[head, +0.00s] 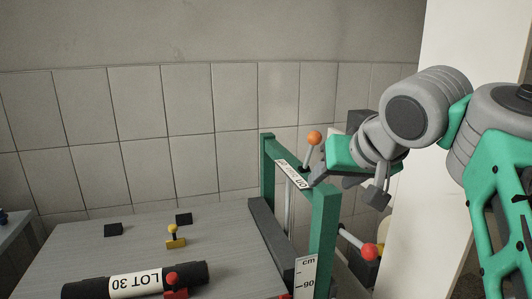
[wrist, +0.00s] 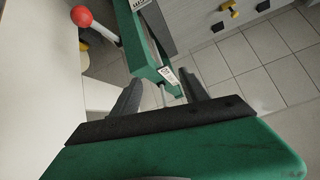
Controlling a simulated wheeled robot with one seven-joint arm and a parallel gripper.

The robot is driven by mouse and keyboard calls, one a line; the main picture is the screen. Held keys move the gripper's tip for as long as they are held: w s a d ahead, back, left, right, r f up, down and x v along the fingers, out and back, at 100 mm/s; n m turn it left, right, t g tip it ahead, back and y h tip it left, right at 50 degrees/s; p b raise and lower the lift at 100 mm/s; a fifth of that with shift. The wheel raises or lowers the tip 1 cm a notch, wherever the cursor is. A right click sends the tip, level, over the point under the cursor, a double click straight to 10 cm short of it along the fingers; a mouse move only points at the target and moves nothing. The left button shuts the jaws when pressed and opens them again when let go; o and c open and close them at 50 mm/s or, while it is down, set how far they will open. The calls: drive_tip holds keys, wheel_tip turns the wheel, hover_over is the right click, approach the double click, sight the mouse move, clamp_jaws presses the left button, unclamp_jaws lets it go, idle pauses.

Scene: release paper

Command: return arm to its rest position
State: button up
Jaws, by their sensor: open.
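My gripper (head: 334,178), with its green palm block, hangs beside the top bar of the green frame (head: 324,225) in the head view. The orange-knobbed lever (head: 314,140) rises just left of it. In the wrist view my gripper (wrist: 160,77) has its two dark fingers spread apart, with nothing seen between them. The green frame (wrist: 141,45) lies beyond the fingertips there; whether it touches them I cannot tell. The wrist and upper arm links reach in from the right in the head view.
A black roll labelled LOT 30 (head: 137,283) lies on the grey table (head: 95,250), with a red clamp (head: 174,285) and a yellow clamp (head: 175,237). A red-knobbed lever (head: 368,251) juts right of the frame. A pale wall panel (head: 440,50) stands behind my arm.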

drive_tip(key=s+d+f+g+h+p, duration=0.1)
drive_tip(key=s+f+g+p, duration=0.2)
drive_tip(key=f, duration=1.1)
drive_tip(key=s+d+f+g+h+p, duration=0.1)
drive_tip(key=s+f+g+p, duration=0.1)
drive_tip(key=s+f, duration=0.7)
wheel_tip(320, 180, down, 5)
drive_tip(key=shift+d+r+m+g+p, duration=0.1)
drive_tip(key=shift+d+m+g+p, duration=0.25)
drive_tip(key=shift+p, duration=0.5)
